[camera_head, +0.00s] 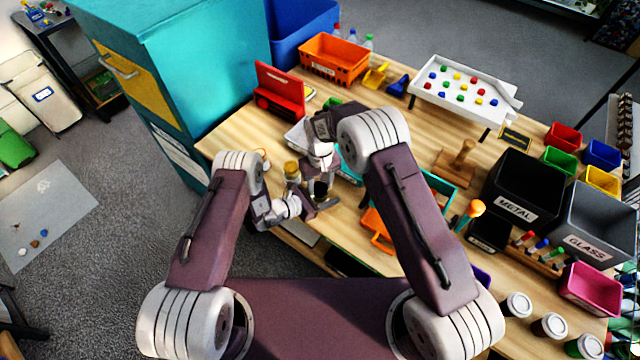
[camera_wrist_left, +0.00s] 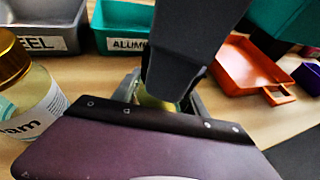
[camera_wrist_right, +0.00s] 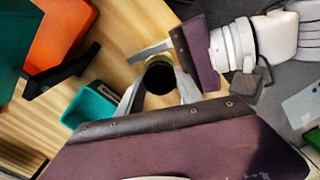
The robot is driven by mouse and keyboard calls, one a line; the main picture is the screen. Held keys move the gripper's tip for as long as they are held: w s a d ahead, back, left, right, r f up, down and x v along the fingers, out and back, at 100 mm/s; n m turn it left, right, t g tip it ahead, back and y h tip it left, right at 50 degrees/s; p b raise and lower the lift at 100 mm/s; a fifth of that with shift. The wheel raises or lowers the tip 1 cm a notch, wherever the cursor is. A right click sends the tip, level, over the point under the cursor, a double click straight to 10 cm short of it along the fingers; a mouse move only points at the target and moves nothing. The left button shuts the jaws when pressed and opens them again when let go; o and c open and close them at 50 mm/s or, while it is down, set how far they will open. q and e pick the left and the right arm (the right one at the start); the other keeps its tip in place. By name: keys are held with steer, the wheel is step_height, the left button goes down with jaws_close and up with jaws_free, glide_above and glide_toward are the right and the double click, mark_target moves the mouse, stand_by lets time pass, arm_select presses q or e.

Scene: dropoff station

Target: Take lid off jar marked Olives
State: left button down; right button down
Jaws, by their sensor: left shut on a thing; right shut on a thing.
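A small yellow-green jar (camera_wrist_left: 155,103) stands between the fingers of my left gripper (camera_wrist_left: 165,98), mostly hidden behind dark gripper parts. My left gripper (camera_head: 314,203) is shut on the jar's body from the side. The jar's round black lid (camera_wrist_right: 159,78) shows from above in the right wrist view, with a rim of greenish jar behind it. My right gripper (camera_wrist_right: 160,88) is shut on this lid from above. In the head view the dark lid (camera_head: 320,187) is partly covered by my grippers. No label on the held jar is readable, and I cannot tell whether lid and jar are apart.
A gold-lidded jar (camera_wrist_left: 22,95), its label ending in "am", stands close to my left gripper. Grey (camera_wrist_left: 45,28) and teal (camera_wrist_left: 122,28) labelled bins stand behind. An orange tray (camera_head: 377,231) lies to the right, near the table edge. A red box (camera_head: 280,92) stands farther back.

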mark_target(320, 187)
steer(key=shift+r, duration=0.2)
stand_by(0.6)
steer(key=shift+r, duration=0.9)
steer(key=shift+r, duration=2.05)
arm_select(q)
steer(key=c, duration=0.5)
jaws_free()
steer(key=b+v, duration=0.1)
steer(key=v, duration=1)
steer(key=shift+a+f, duration=0.1)
arm_select(e)
steer(key=shift+f, duration=0.65)
arm_select(q)
steer(key=shift+s+a+r, duration=0.25)
steer(key=shift+s+a, duration=0.05)
